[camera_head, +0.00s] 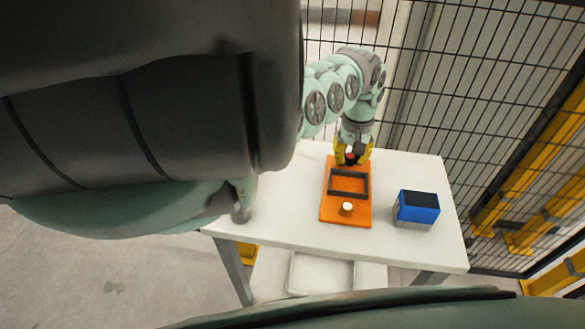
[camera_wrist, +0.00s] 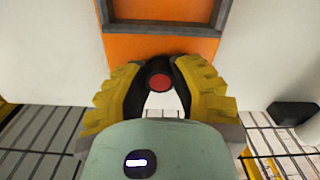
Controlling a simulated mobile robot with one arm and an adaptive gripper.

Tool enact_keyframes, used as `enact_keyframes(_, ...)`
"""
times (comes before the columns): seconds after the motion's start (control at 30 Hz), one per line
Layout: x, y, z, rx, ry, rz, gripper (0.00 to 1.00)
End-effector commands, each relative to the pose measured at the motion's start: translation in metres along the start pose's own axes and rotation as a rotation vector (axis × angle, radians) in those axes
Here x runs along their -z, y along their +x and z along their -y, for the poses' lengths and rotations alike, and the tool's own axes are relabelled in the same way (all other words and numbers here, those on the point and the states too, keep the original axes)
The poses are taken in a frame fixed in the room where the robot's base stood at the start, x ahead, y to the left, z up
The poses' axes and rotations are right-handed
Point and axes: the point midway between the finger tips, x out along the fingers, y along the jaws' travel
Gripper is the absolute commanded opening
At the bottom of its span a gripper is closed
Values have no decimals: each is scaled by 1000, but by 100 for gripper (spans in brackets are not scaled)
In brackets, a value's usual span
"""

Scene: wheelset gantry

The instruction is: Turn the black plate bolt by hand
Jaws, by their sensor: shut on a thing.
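An orange plate (camera_head: 345,220) lies on the white table, with a dark rectangular frame (camera_head: 348,195) on it. A white bolt (camera_head: 347,208) stands at the plate's near end. My gripper (camera_head: 352,157) is at the plate's far end, pointing down, its yellow fingers shut on the black plate bolt. In the wrist view, a red round face (camera_wrist: 160,82) with black around it shows between the fingers of my gripper (camera_wrist: 160,90). The fingers hide most of the bolt. The orange plate (camera_wrist: 165,47) and part of the frame (camera_wrist: 167,28) show beyond it.
A blue box with a dark top (camera_head: 416,209) stands on the white table (camera_head: 285,215), right of the plate. A wire mesh fence (camera_head: 440,90) runs behind the table, with yellow beams (camera_head: 540,155) at the right. The table is clear left of the plate.

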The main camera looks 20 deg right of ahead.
Motion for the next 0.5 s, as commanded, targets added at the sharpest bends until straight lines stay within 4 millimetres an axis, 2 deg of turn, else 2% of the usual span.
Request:
enact_keyframes(0.17, 2, 0, 2, -2, 96, -2, 0)
enact_keyframes(0.5, 1, 1, 2, -3, 404, 0, 0)
